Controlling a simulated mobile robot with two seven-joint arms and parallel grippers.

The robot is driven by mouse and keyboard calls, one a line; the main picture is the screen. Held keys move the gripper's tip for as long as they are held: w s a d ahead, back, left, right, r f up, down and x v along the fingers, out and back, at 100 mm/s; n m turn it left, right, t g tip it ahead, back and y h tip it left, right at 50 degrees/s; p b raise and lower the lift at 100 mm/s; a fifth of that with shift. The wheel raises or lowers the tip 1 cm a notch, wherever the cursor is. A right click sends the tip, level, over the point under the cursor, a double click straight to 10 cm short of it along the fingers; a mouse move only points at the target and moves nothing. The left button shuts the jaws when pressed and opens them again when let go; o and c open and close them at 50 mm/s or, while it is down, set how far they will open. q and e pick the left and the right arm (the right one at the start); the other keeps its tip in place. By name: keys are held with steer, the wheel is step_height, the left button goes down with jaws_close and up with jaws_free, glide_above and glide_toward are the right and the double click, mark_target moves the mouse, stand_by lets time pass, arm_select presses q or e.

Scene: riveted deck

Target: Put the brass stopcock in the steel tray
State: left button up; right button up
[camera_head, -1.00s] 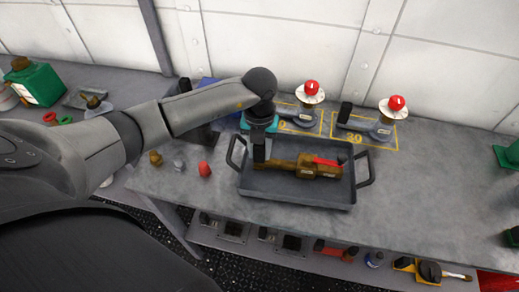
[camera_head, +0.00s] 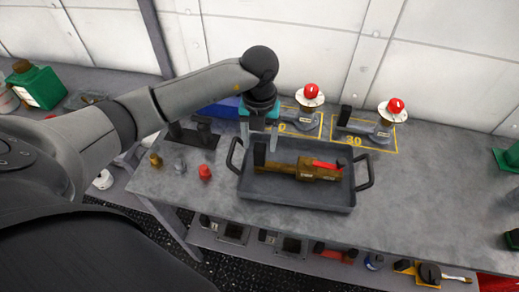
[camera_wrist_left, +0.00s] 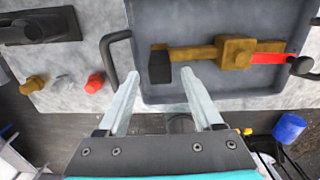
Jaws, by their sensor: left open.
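The brass stopcock (camera_head: 305,170), with a red lever and a black end piece, lies in the steel tray (camera_head: 300,198) on the bench. It also shows in the left wrist view (camera_wrist_left: 235,52), its black end piece toward the left, inside the tray (camera_wrist_left: 195,18). My left gripper (camera_head: 258,138) is open and empty above the tray's back left part, near the black end piece. Its two pale fingers (camera_wrist_left: 160,76) are spread apart in the wrist view, with nothing between them held. My right gripper is not in view.
Two gauges with red knobs (camera_head: 311,90) (camera_head: 396,105) stand in yellow-marked areas behind the tray. Small brass, grey and red fittings (camera_head: 204,172) stand left of it. A green container (camera_head: 36,83) is at the far left.

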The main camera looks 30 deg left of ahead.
arm_select(q)
step_height(320, 180, up, 7)
steer(key=shift+f, duration=0.15)
